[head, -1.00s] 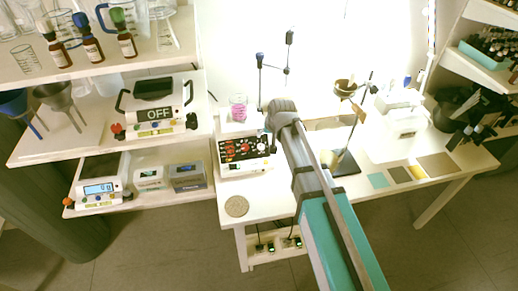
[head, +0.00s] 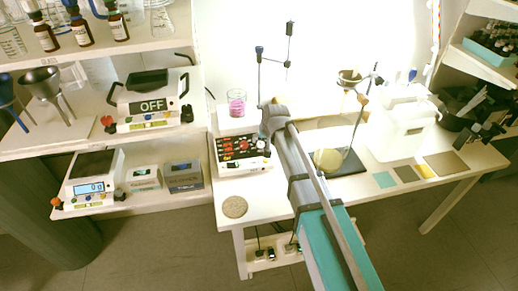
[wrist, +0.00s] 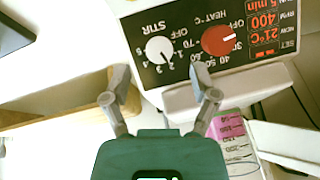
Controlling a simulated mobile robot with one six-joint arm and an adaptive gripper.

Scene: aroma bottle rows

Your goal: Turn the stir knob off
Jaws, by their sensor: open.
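The stirring hotplate (head: 229,169) stands on the white bench with its dark control panel facing front. Its white STIR knob (wrist: 160,50) shows in the wrist view, upside down, among OFF and number marks; its exact setting is hard to read. A red HEAT knob (wrist: 222,41) sits beside it. The panel display (wrist: 264,25) reads 400 RPM and 21°C. My gripper (wrist: 161,85) is open and empty, its fingertips apart on either side below the STIR knob and not around it. In the head view my arm's end (head: 272,112) is just right of the hotplate panel.
A beaker of pink liquid (head: 236,104) stands on the hotplate. A stand with clamps (head: 260,75) rises behind. A round yellowish item (head: 327,161) and another stand (head: 360,125) are to the right. A round mat (head: 235,207) lies on the bench front.

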